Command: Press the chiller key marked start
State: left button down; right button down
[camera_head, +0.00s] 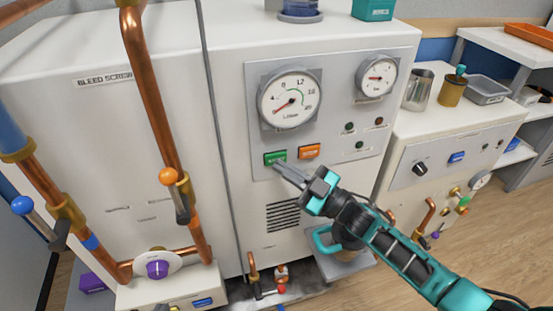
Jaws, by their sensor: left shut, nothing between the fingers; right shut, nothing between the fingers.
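The chiller is the large white cabinet (225,110) with a grey panel (340,80) on its front. A green key (274,157) sits at the panel's lower left, beside an orange key (309,151). The lettering on both keys is too small to read surely. My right gripper (281,167) comes in from the lower right, shut and empty. Its fingertips are at the lower right edge of the green key. I cannot tell whether they touch it or whether the key is pushed in. My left gripper is not in view.
Two gauges, the large one (290,98) and the small one (377,77), sit above the keys. Copper pipes with an orange-knobbed valve (168,176) stand at the left. A teal handle (322,238) shows below my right arm. A second white cabinet (440,140) stands at the right.

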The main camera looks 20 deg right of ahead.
jog(key=shift+w, duration=0.4)
dwell(0.4)
jog(key=shift+s, duration=0.1)
jog(key=shift+s+p, duration=0.35)
jog(key=shift+s, duration=0.4)
jog(key=s+p, duration=0.2)
jog(key=s, duration=0.3)
jog(key=shift+d+p, duration=0.1)
jog(key=shift+p, duration=0.25)
dwell(0.7)
